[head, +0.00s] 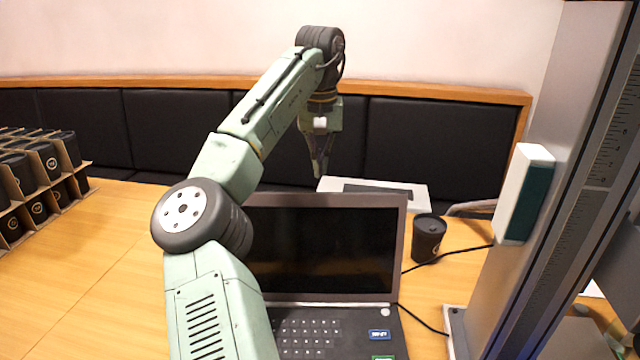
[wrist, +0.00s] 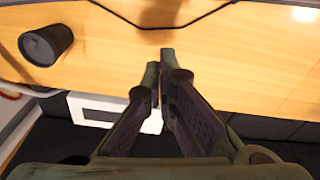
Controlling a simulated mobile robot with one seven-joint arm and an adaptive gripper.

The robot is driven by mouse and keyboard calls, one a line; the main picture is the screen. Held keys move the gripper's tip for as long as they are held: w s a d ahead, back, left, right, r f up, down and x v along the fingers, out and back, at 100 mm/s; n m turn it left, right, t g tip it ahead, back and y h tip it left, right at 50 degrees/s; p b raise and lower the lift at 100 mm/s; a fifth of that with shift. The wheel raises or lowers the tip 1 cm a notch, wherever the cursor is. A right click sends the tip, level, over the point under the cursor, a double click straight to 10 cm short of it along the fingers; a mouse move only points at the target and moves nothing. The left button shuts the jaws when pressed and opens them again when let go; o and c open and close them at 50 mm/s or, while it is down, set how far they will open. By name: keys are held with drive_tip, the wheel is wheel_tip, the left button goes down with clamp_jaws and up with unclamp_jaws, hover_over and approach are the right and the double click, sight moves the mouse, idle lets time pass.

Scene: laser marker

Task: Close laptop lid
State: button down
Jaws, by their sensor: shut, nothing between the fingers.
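The laptop stands open on the wooden table in the head view, its dark screen (head: 325,248) upright and facing me. Its keyboard (head: 308,332) lies flat in front, partly hidden by my arm. My gripper (head: 319,172) is above and behind the top edge of the lid, pointing down. In the wrist view my gripper (wrist: 160,58) is shut and empty, with the fingertips together over the table.
A black cup (head: 428,238) stands right of the laptop; it also shows in the wrist view (wrist: 46,44). A white device (head: 410,188) lies behind the lid. A metal column (head: 545,200) stands at right, with black cables nearby. Cardboard trays of black cups (head: 40,165) stand at left.

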drive_tip(key=shift+s+f+p, duration=0.45)
drive_tip(key=shift+s+f, duration=0.25)
drive_tip(key=shift+s, duration=0.2)
drive_tip(key=shift+s+f+p, duration=0.4)
drive_tip(key=shift+s+f, duration=0.3)
drive_tip(key=shift+s, duration=0.15)
drive_tip(key=shift+f, duration=0.1)
